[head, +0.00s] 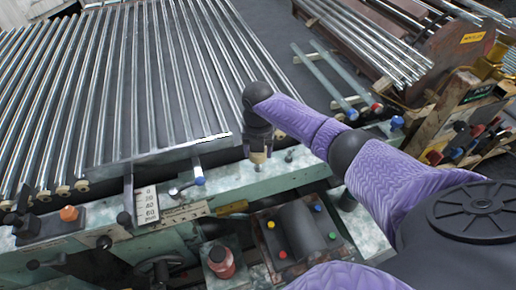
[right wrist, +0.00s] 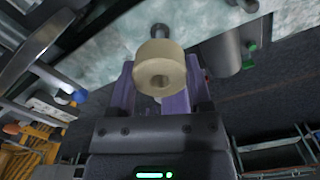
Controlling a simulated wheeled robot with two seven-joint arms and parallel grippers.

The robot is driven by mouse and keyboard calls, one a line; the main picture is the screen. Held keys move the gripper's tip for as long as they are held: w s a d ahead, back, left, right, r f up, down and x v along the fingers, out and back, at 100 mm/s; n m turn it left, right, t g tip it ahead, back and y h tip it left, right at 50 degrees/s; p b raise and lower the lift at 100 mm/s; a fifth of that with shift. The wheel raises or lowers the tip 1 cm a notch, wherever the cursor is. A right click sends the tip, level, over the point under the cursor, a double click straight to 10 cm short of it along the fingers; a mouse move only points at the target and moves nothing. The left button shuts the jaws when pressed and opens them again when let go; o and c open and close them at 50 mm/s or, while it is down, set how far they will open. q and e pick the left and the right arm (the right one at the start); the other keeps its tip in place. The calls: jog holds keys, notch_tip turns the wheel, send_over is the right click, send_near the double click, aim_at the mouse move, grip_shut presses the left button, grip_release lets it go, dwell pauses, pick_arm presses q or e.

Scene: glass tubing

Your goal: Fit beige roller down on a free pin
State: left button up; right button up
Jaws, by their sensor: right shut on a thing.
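My right gripper (head: 258,150) points down over the green machine rail (head: 275,184), shut on a beige roller (head: 258,158). In the right wrist view the roller (right wrist: 161,68) is a short cylinder with a round hole, held between the purple fingers of the gripper (right wrist: 162,92). A grey metal pin (right wrist: 158,31) shows just beyond the roller in that view. I cannot tell whether they touch. In the head view a small pin (head: 288,156) stands on the rail right of the roller. My left gripper is not in view.
Long glass tubes (head: 120,80) lie on the sloping bed at left. More tubes (head: 365,40) lie at upper right.

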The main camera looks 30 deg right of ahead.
aim_at(258, 158)
dwell(0.6)
jog(key=shift+f, duration=0.35)
jog(key=shift+f+b, duration=0.25)
jog(key=shift+b, duration=0.05)
jog(key=shift+f, duration=0.2)
jog(key=shift+f+b, duration=0.2)
jog(key=shift+b, duration=0.1)
jog(key=shift+f, duration=0.3)
jog(key=shift+f+b, duration=0.3)
jog(key=shift+b, duration=0.2)
